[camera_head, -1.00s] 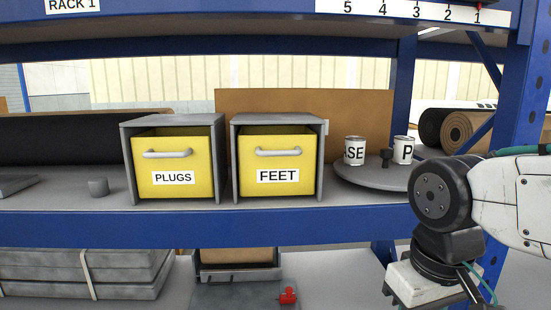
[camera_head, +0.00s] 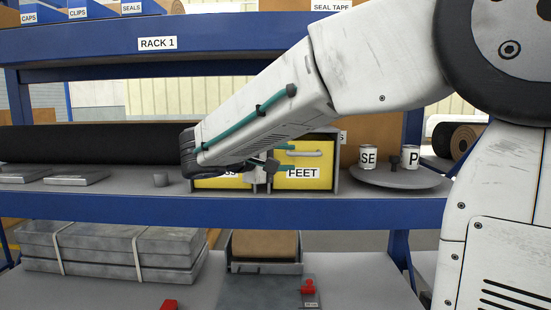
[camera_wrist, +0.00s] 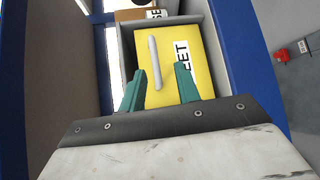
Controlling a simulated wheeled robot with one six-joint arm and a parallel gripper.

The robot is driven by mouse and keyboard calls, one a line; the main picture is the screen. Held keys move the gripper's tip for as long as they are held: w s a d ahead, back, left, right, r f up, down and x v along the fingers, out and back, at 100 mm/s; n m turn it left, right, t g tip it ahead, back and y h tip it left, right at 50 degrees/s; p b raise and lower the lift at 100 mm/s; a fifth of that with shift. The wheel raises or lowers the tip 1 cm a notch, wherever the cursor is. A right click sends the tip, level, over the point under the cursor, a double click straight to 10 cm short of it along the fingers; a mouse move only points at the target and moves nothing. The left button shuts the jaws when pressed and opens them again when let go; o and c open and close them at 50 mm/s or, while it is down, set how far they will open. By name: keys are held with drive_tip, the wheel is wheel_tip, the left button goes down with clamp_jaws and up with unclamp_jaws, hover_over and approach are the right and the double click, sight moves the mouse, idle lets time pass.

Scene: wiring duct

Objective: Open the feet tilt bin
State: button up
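The FEET tilt bin (camera_head: 290,182) is a yellow bin in a grey housing on the shelf, its front upright, with a light grey bar handle (camera_head: 305,153). It also shows in the wrist view (camera_wrist: 205,60), with its handle (camera_wrist: 153,55) on the yellow front. My gripper (camera_wrist: 159,67) has teal fingers spread apart, one on each side of the handle in the picture. I cannot tell whether they reach around the bar. In the head view my gripper (camera_head: 289,157) is at the left of the FEET handle, and my arm hides most of the PLUGS bin.
The PLUGS bin (camera_head: 215,183) stands directly left of the FEET bin. A round grey turntable (camera_head: 400,179) with SE and P cans is to the right. A blue beam (camera_head: 270,211) edges the shelf in front. Flat grey pieces lie at the left.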

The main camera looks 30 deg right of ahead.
sight(302, 154)
drive_tip(key=shift+w+r+x, duration=0.1)
drive_tip(key=shift+r+x, duration=0.05)
drive_tip(key=shift+x, duration=1.1)
drive_tip(key=shift+w+r+x, duration=0.1)
drive_tip(key=shift+r+x, duration=0.05)
drive_tip(key=shift+x, duration=1.1)
drive_tip(key=shift+r+x, duration=0.15)
drive_tip(key=shift+x, duration=1.05)
